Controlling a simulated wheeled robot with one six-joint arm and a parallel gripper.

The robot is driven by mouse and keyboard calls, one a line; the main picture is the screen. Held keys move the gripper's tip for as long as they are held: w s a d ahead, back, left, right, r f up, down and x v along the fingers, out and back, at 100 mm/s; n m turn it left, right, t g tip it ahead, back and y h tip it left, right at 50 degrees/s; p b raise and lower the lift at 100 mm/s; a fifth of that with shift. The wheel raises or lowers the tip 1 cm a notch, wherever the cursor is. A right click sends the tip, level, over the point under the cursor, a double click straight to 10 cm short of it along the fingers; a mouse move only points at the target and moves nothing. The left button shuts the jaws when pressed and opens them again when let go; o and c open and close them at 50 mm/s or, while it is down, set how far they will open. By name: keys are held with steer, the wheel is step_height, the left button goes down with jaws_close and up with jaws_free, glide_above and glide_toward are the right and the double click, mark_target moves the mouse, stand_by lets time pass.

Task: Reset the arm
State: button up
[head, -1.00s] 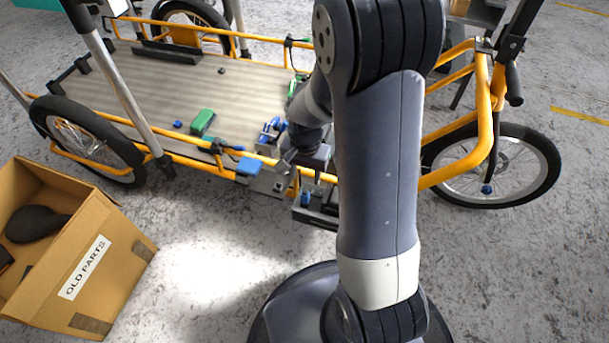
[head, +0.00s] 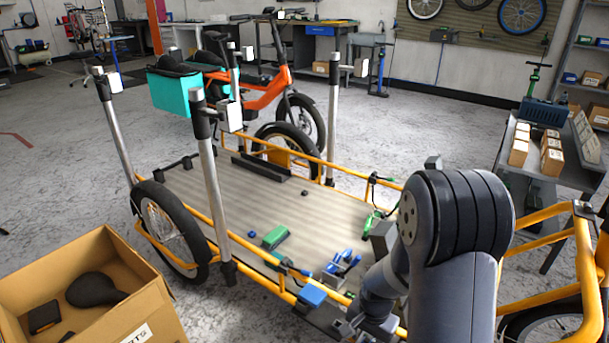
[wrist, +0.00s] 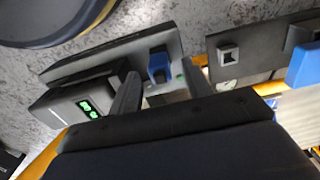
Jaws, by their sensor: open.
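My gripper (wrist: 160,88) is open in the wrist view. Its two dark fingers point toward a dark plate with a blue latch (wrist: 158,67), which shows between the fingertips; I cannot tell whether they touch it. A black box with a green lit display (wrist: 88,108) lies left of the fingers. In the head view my gripper (head: 350,326) is low at the near side rail of the yellow cargo bike (head: 215,218), partly hidden by my arm. A blue block (head: 312,295) is just left of it.
The bike's flat bed holds a green case (head: 275,237) and blue-handled tools (head: 343,264). Metal posts (head: 212,190) rise along the bed. A cardboard box (head: 150,312) with dark parts stands at lower left. A shelf cart with small boxes (head: 548,160) is at right. Open floor lies left.

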steer(key=shift+f, duration=0.6)
steer(key=shift+f, duration=0.15)
steer(key=shift+f, duration=0.25)
step_height(320, 180, up, 10)
steer(key=p, duration=0.3)
steer(key=shift+r+p, duration=0.1)
steer(key=shift+p, duration=0.3)
step_height(320, 180, down, 11)
steer(key=b, duration=0.4)
steer(key=shift+b, duration=0.35)
step_height(320, 180, up, 8)
steer(key=p, duration=0.6)
steer(key=shift+r+p, duration=0.25)
steer(key=shift+p, duration=0.15)
steer(key=shift+w+r, duration=0.25)
steer(key=shift+w+a+r, duration=0.35)
steer(key=shift+w+a, duration=0.4)
steer(key=shift+s, duration=0.1)
